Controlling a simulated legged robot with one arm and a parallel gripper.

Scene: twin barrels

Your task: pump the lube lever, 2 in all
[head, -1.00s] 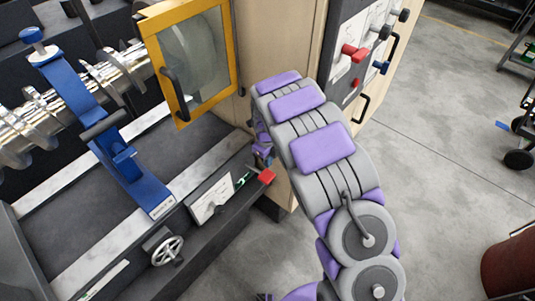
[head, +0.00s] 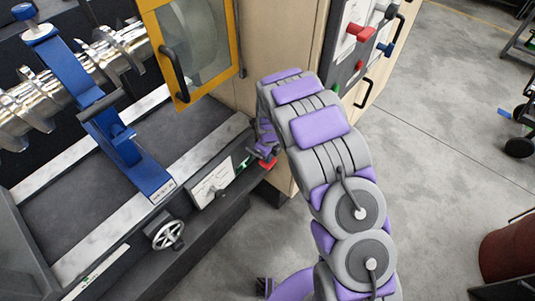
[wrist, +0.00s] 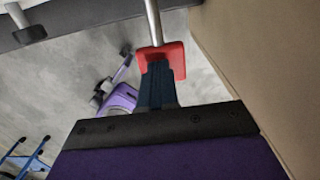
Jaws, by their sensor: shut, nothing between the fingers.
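The lube lever's red handle (head: 269,163) is at the right end of the machine's front rail, beside a white-labelled panel (head: 212,185). In the wrist view the red handle (wrist: 178,58) sits on a thin metal rod. My gripper (wrist: 160,75) is shut, its dark fingers overlapping the red handle in that view without holding it. Whether they touch it, I cannot tell. In the head view my gripper (head: 266,148) is small and partly hidden by my arm, just above the handle, and covers part of it.
A handwheel (head: 167,235) is on the front rail, left of the lever. A yellow-framed door (head: 181,95) and a beige cabinet (head: 275,45) stand behind. A panel with red and blue levers (head: 362,40) is at upper right.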

